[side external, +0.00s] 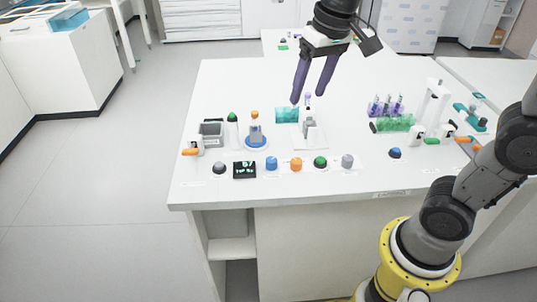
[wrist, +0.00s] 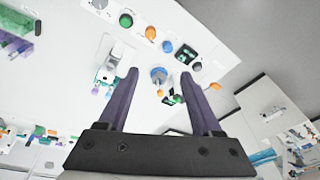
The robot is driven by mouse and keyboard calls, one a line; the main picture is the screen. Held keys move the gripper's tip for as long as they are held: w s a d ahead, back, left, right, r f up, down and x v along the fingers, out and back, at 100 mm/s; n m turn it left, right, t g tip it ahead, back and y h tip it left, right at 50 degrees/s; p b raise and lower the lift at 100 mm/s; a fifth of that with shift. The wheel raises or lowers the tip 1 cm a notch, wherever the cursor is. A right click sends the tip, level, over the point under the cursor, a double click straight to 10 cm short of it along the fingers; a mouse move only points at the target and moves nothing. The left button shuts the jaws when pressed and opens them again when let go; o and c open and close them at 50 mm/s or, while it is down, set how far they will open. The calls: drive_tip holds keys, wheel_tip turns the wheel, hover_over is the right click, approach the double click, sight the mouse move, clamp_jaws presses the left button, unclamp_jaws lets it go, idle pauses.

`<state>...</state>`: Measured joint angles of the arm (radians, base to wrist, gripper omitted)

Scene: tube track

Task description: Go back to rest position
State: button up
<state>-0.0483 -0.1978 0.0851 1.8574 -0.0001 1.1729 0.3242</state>
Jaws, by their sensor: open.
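My gripper (side external: 307,98) hangs over the white bench with its two purple fingers apart and nothing held between them. It also shows in the wrist view (wrist: 159,74), fingers spread. In the side view the fingertips appear just above a small white holder (side external: 310,132) with a purple-capped tube (side external: 308,101). In the wrist view that white holder (wrist: 115,58) lies left of the left finger, so the tube is not between the fingers. A green rack (side external: 393,124) with several purple-capped tubes (side external: 386,104) stands to the right.
A blue round-based device (side external: 256,142) with an orange top stands left of the holder. A row of coloured knobs, including an orange one (side external: 296,164), and a black display (side external: 244,170) line the front. A white upright device (side external: 434,108) stands right. The bench's back left is clear.

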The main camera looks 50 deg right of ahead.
drive_tip(key=s+f+n+t, duration=0.1)
drive_tip(key=s+f, duration=0.2)
drive_tip(key=s, duration=0.4)
drive_tip(key=s+d+f+n+t, duration=0.1)
drive_tip(key=s+f+n+t, duration=0.1)
drive_tip(key=s, duration=0.5)
drive_tip(key=shift+s+d+f, duration=0.25)
drive_tip(key=shift+s+f, duration=0.1)
drive_tip(key=shift+f, duration=0.15)
